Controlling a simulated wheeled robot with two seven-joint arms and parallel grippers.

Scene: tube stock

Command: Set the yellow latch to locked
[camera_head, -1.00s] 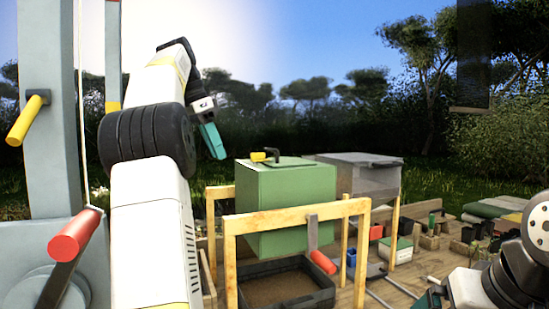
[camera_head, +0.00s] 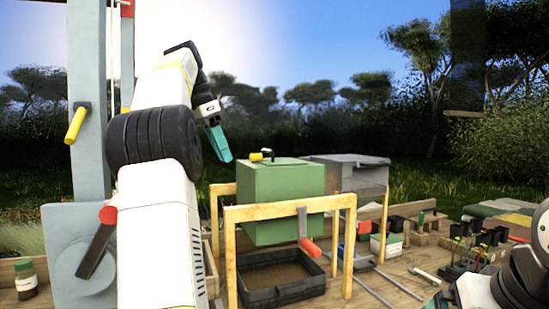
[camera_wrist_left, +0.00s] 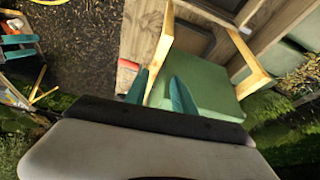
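Two yellow parts could be the latch. A yellow handle (camera_head: 76,124) on a dark bracket slants down from the grey-blue post (camera_head: 88,60) at the left in the head view. A small yellow piece (camera_head: 257,157) with a black bent part sits on top of the green box (camera_head: 280,190). My left gripper (camera_head: 220,144) hangs pointing down, right of the post and above and left of the box, touching neither. In the left wrist view, its teal fingers (camera_wrist_left: 160,90) are apart and empty, with the box top behind. My right gripper (camera_head: 437,300) shows only partly at the bottom edge.
A wooden frame (camera_head: 290,211) with a red-handled lever (camera_head: 308,237) stands before the box, a dark tray (camera_head: 285,297) below. A red-ended crank (camera_head: 97,246) is on the post's base. A grey box (camera_head: 350,172) and small pots fill the right. Air around my left gripper is clear.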

